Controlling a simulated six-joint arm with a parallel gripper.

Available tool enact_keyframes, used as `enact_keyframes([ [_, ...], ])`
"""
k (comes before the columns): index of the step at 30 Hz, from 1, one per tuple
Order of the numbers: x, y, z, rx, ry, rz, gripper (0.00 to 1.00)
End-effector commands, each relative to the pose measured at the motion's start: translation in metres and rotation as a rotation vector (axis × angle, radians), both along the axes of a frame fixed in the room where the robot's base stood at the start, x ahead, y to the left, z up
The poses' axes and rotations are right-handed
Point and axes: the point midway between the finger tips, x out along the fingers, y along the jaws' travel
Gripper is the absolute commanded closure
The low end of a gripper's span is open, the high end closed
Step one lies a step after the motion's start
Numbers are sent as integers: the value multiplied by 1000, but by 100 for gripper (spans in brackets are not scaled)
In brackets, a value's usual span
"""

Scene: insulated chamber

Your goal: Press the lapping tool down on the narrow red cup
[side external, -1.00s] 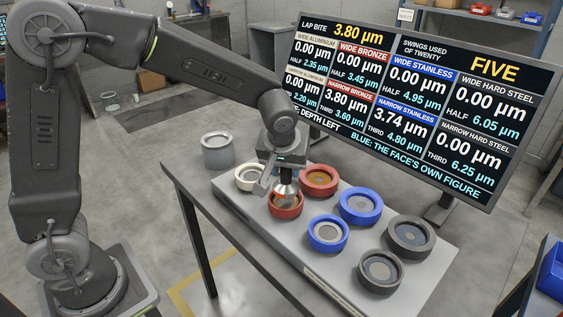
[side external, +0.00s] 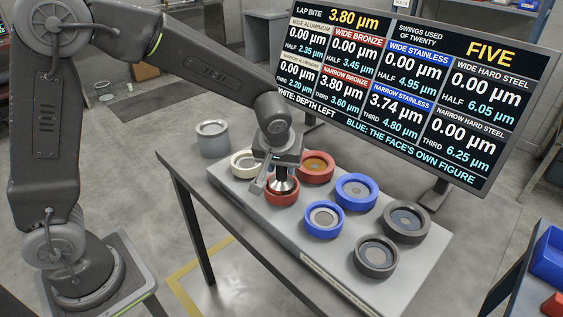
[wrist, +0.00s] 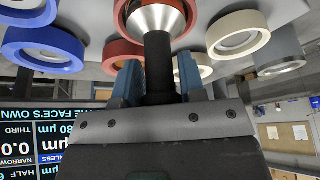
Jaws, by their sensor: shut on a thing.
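The narrow red cup (side external: 271,197) stands in the front row of the grey bench plate, with the wider red cup (side external: 329,168) behind it. My gripper (side external: 279,168) is above the narrow cup, shut on the lapping tool (side external: 284,185). In the wrist view, the gripper (wrist: 159,85) holds the tool's black handle, and its silver cone (wrist: 156,20) reaches into the red ring (wrist: 124,16). The tool looks upright. Its lower face is hidden, so contact with the cup's inner face cannot be seen.
Two blue cups (side external: 324,232), two dark cups (side external: 375,270) and cream cups (side external: 241,172) stand close by on the plate (side external: 330,262). A grey pot (side external: 213,145) is at the back left. The screen (side external: 420,90) behind reads 3.80 µm for narrow bronze.

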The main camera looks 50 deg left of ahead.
Motion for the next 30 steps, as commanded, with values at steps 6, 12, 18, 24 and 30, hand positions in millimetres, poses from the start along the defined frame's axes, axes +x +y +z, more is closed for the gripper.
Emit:
enact_keyframes([
  [6, 0, 0, -5, 1, 0, 0, 93],
  [12, 1, 0, -13, 1, -1, 0, 93],
  [18, 1, 0, -11, 0, -4, 0, 93],
  [24, 1, 0, 11, 0, -5, 2, 93],
  [30, 1, 0, 33, 0, -5, 2, 93],
])
